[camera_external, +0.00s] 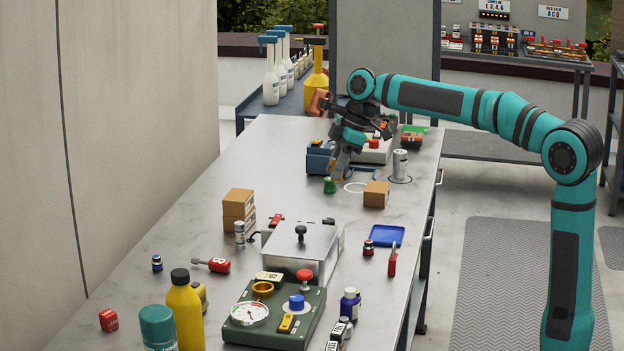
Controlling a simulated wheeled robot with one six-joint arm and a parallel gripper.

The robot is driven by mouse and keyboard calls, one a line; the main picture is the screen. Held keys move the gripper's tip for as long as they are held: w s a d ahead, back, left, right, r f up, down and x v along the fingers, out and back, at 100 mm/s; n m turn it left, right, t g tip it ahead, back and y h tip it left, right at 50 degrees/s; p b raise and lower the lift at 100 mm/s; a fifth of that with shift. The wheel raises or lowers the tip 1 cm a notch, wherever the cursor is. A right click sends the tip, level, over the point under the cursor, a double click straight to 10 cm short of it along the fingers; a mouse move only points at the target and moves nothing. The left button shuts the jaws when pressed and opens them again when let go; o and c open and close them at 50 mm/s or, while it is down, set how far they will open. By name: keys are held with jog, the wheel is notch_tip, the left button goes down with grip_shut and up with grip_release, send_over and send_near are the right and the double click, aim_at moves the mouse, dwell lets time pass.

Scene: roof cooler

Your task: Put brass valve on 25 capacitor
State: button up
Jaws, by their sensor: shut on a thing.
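My gripper (338,171) points down over the far part of the bench, fingers just behind a small green piece (330,186). It is shut on a small brass-coloured thing, which looks like the brass valve; the fingers hide most of it. A silver-grey cylinder (400,162), capacitor-like, stands upright on a round base to the right of my gripper, apart from it. A second silver cylinder (240,233) stands beside the stacked cardboard boxes (238,205). Their labels are too small to read, so I cannot tell which is the 25 capacitor.
A metal box (300,248), a blue tray (387,235) and a green control box (272,325) are nearer. The bench's left middle is mostly clear.

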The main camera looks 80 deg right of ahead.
jog(key=d+r+m, duration=0.1)
jog(key=d+m, duration=0.1)
jog(key=d, duration=1)
jog(key=m+h, duration=0.3)
jog(key=m, duration=0.2)
send_over(395, 151)
jog(key=s, duration=0.2)
jog(key=shift+w+f, duration=0.2)
jog(key=shift+f, duration=4.3)
jog(key=shift+f, duration=0.1)
jog(key=o, duration=1.1)
jog(key=shift+c, duration=0.2)
